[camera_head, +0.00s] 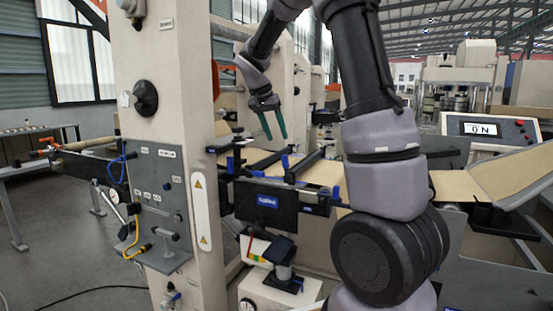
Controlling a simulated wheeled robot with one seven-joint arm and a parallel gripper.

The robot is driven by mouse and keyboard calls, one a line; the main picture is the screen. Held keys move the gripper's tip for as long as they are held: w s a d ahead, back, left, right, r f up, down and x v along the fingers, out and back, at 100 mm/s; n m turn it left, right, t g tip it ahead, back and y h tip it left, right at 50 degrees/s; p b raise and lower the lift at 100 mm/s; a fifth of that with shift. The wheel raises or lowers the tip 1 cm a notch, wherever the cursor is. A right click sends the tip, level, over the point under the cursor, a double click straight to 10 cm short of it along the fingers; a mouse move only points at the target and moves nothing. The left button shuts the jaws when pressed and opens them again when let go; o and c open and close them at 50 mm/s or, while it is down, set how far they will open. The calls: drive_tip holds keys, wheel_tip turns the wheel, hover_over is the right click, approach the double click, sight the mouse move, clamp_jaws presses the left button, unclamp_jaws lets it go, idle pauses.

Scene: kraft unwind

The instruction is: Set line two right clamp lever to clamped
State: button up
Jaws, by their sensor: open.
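My gripper (276,137) hangs from my arm at the upper middle, with its two teal fingers pointing down and apart. Nothing is between them. It appears over the machine's kraft web area, right of the beige column (155,60). I cannot tell which part is the line two right clamp lever, or whether it is clamped. Small blue handles (285,163) show below the gripper, near a black crossbar, and another blue handle (335,193) is to the right. An orange-red part (215,80) shows beside the column. My arm hides part of the machine.
A grey panel (155,195) with knobs and a yellow hose is on the column. A black box with a blue label (267,201) projects below the gripper. A display reading "ON" (480,128) stands at right. Brown paper web (520,175) runs at right.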

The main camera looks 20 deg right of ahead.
sight(283, 156)
drive_tip(key=x, duration=1.1)
drive_tip(key=shift+w, duration=0.3)
clamp_jaws()
idle(0.9)
